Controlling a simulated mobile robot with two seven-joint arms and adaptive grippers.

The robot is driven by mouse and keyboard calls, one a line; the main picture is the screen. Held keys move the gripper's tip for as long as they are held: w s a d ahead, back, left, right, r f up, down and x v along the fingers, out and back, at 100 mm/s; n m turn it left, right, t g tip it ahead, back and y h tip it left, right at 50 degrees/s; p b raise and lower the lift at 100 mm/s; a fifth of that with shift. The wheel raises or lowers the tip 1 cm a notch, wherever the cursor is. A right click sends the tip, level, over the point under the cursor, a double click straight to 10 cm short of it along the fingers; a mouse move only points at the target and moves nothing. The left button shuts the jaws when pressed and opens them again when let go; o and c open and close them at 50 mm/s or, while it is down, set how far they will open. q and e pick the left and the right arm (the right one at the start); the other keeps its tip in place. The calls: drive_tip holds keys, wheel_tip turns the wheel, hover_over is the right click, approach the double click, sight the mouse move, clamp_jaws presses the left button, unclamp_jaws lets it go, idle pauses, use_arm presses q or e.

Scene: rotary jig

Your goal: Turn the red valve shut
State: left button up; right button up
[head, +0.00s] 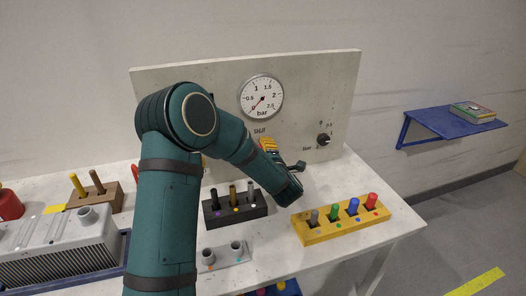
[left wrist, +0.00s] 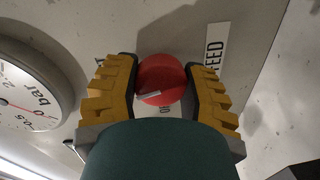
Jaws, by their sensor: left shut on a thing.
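The red valve (left wrist: 162,75) is a round red knob on the upright panel (head: 330,85), with a short white mark on its face. My left gripper (left wrist: 160,84) has a yellow ribbed finger on each side of the knob and is shut on it. In the head view my left gripper (head: 268,146) is at the panel below the gauge, and the arm and gripper hide the valve. A label reading FEED (left wrist: 214,52) is beside the knob; another label is partly covered. My right gripper is not in view.
A round bar gauge (head: 261,97) has its red needle toward the low end. A black knob (head: 323,140) is at the panel's right. A yellow block (head: 340,224) and a dark block (head: 235,208) with pegs stand on the white table (head: 385,240). A blue shelf (head: 440,124) is on the wall.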

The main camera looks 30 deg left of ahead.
use_arm(q)
drive_tip(key=shift+m, duration=1)
drive_tip(key=o, duration=1.2)
drive_tip(key=v, duration=1.2)
